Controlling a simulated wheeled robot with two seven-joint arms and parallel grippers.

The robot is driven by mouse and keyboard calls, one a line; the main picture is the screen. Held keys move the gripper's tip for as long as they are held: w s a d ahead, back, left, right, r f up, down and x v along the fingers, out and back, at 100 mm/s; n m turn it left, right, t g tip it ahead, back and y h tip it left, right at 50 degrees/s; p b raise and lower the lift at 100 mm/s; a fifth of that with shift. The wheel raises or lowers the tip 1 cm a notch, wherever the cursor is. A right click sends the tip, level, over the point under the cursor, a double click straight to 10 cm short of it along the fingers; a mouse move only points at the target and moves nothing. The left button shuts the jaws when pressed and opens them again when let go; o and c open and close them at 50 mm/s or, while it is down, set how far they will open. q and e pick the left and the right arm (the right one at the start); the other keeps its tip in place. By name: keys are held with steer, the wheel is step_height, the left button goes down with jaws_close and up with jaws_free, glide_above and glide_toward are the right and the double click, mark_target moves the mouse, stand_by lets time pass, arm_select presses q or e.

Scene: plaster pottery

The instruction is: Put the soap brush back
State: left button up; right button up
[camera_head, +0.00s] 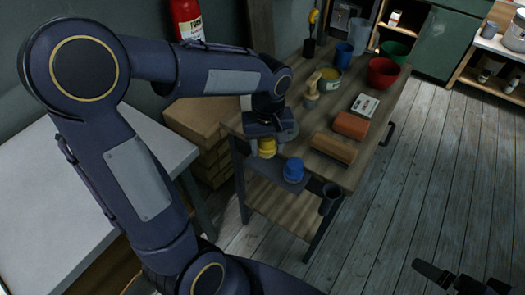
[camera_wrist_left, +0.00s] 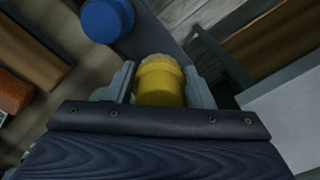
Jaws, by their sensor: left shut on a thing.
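My left gripper (camera_head: 268,150) is shut on a yellow object (camera_head: 267,147) that looks like the soap brush. In the left wrist view the yellow object (camera_wrist_left: 160,82) sits between the two grey fingers (camera_wrist_left: 160,88), with a pale, ragged edge at its far end. A dark part that seems to be my right gripper (camera_head: 445,278) shows at the lower right.
The bench holds two orange-brown blocks (camera_head: 350,126), a small white box (camera_head: 365,105), a wooden-handled tool (camera_head: 311,92), a red bowl (camera_head: 383,72) and a blue cup (camera_head: 343,55). A dark cup (camera_head: 330,197) hangs at the bench's near end. A pale table (camera_head: 60,220) stands at left.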

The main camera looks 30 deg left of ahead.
mark_target(262, 161)
arm_select(q)
steer(key=shift+w+a+f, duration=0.25)
steer(key=shift+a+f, duration=0.15)
steer(key=shift+f, duration=0.2)
steer(key=shift+w+a+f, duration=0.2)
steer(key=shift+a+f, duration=0.2)
steer(key=shift+f, duration=0.15)
steer(key=shift+w+a+f, duration=0.1)
steer(key=shift+a+f, duration=0.05)
steer(key=shift+f, duration=0.75)
steer(key=shift+w+a+f, duration=0.1)
steer(key=shift+f, duration=0.8)
steer(key=shift+f+b, duration=0.2)
steer(key=shift+b, duration=0.1)
steer(key=o, duration=1)
steer(key=shift+r, duration=0.15)
